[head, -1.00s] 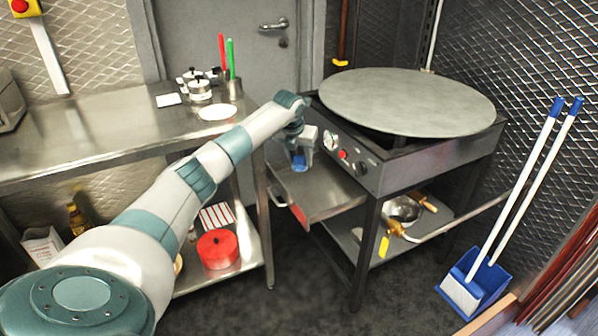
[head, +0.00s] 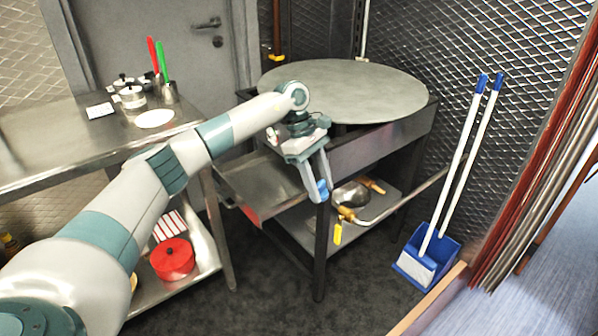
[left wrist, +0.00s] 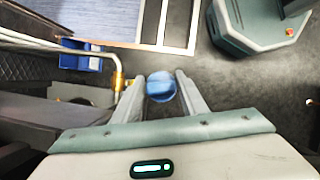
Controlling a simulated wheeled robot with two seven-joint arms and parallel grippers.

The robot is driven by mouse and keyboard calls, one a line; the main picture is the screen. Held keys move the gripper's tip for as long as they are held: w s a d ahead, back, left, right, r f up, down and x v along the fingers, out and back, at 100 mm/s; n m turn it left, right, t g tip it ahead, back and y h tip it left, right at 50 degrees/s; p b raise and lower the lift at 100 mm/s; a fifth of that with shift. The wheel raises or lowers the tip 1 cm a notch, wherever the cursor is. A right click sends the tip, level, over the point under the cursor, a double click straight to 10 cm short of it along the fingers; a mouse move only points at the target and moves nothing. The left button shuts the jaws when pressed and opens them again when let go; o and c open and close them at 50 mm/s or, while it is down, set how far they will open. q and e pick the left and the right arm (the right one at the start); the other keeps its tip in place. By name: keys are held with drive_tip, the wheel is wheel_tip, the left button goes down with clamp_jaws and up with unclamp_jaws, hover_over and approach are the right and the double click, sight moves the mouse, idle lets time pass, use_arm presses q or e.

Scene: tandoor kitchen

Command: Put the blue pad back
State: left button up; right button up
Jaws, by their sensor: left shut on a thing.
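My left gripper (head: 319,190) is shut on the blue pad (head: 322,188), which shows as a small blue piece between its fingertips. It hangs in the air in front of the round griddle's stand, near its front leg. In the left wrist view the blue pad (left wrist: 160,86) sits between the two fingers (left wrist: 160,92), with the dark floor below it. The pad's full shape is partly hidden by the fingers in the head view. My right gripper is in neither view.
A large round griddle (head: 345,88) tops the metal stand, with an open drawer or tray (head: 262,188) at its left. A steel bench (head: 60,145) with pots stands left. A blue dustpan (head: 428,256) with white-handled tools leans right. Dark floor (head: 270,285) is clear in front.

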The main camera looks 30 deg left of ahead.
use_arm(q)
drive_tip(key=s+d+r+m+g+y, duration=0.1)
drive_tip(key=s+d+m+g+y, duration=0.1)
drive_tip(key=s+d+m, duration=0.2)
drive_tip(key=s+d+r+m+g+y, duration=0.1)
drive_tip(key=s+d+m+g+y, duration=0.1)
drive_tip(key=s+d+m, duration=0.3)
drive_tip(key=s+m, duration=0.4)
drive_tip(key=m, duration=0.3)
drive_tip(key=shift+s+r+m+y, duration=0.3)
drive_tip(key=shift+r, duration=0.1)
